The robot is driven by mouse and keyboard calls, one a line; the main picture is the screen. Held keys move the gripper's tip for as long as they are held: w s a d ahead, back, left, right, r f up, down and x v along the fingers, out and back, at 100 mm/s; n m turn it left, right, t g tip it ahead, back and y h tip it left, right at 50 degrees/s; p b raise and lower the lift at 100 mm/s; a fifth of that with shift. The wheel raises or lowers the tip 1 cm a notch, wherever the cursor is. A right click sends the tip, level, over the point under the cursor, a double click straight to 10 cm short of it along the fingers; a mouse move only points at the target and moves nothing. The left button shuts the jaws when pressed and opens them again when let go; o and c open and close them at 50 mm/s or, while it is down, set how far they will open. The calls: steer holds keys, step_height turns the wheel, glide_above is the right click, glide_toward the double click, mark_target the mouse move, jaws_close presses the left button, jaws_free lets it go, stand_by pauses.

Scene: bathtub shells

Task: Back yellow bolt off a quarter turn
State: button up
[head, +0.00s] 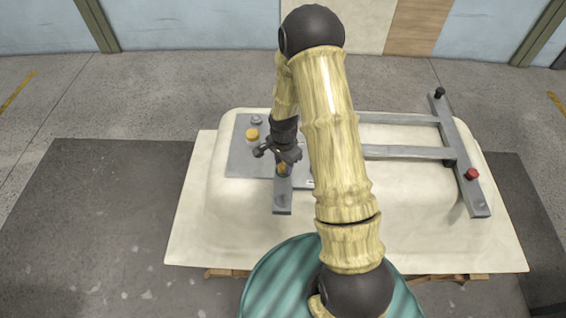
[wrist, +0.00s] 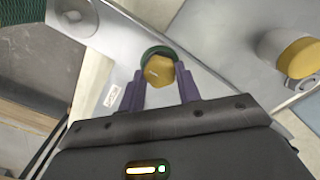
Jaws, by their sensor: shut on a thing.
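The yellow bolt (wrist: 158,72) has a faceted head and sits at a grey metal bar in the wrist view. My gripper (wrist: 162,80) is shut on it, one dark finger on each side of the head. A dark green ring shows behind the head. In the head view a bit of the yellow bolt (head: 282,169) shows just under my gripper (head: 284,162), above the grey bar (head: 282,203). The bolt's shank is hidden.
A second yellow part, a round cap (head: 252,134), stands on the grey plate (head: 240,165); it also shows in the wrist view (wrist: 301,58). A grey frame with a red knob (head: 472,174) and a black knob (head: 440,92) lies on the right of the cream tub shell (head: 420,225).

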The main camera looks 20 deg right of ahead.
steer(key=shift+w+n, duration=0.1)
steer(key=shift+n, duration=0.2)
steer(key=n, duration=0.3)
steer(key=shift+n+b, duration=0.3)
steer(key=shift+n, duration=0.1)
steer(key=n, duration=0.4)
steer(key=shift+n, duration=0.3)
steer(key=n, duration=0.4)
steer(key=shift+r, duration=0.1)
steer(key=n, duration=0.4)
steer(key=shift+n, duration=0.3)
steer(key=o, duration=1)
steer(key=shift+c, duration=0.2)
